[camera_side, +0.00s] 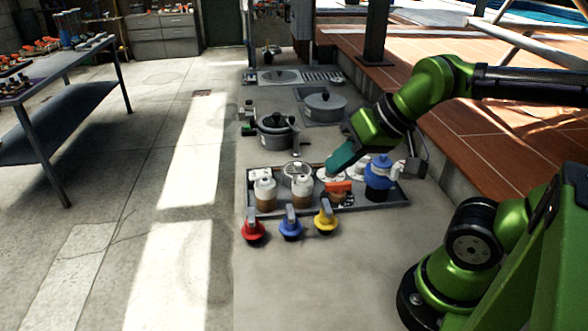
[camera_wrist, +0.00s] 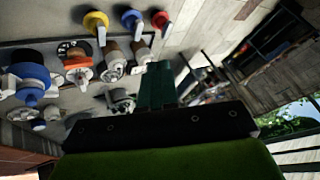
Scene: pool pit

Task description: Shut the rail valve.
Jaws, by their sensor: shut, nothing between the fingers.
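Three valves with grey lever handles stand in a row along the near edge of a grey tray: red (camera_side: 253,231), blue (camera_side: 291,228) and yellow (camera_side: 325,222). Their levers all point roughly toward the tray. I cannot tell which one is the rail valve. The wrist view shows the same row at the top: yellow (camera_wrist: 95,19), blue (camera_wrist: 131,17), red (camera_wrist: 161,19). My gripper (camera_side: 335,165) is above the tray's far side, behind the valves and apart from them. Its teal fingers (camera_wrist: 157,85) are shut and empty.
The tray (camera_side: 395,200) holds two white-capped brown canisters (camera_side: 265,190), an orange-marked part (camera_side: 339,190) and a blue-topped vessel (camera_side: 378,177). A dark round pump-like unit (camera_side: 275,130) and a grey lidded pot (camera_side: 324,107) stand behind. The floor in front of the valves is clear.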

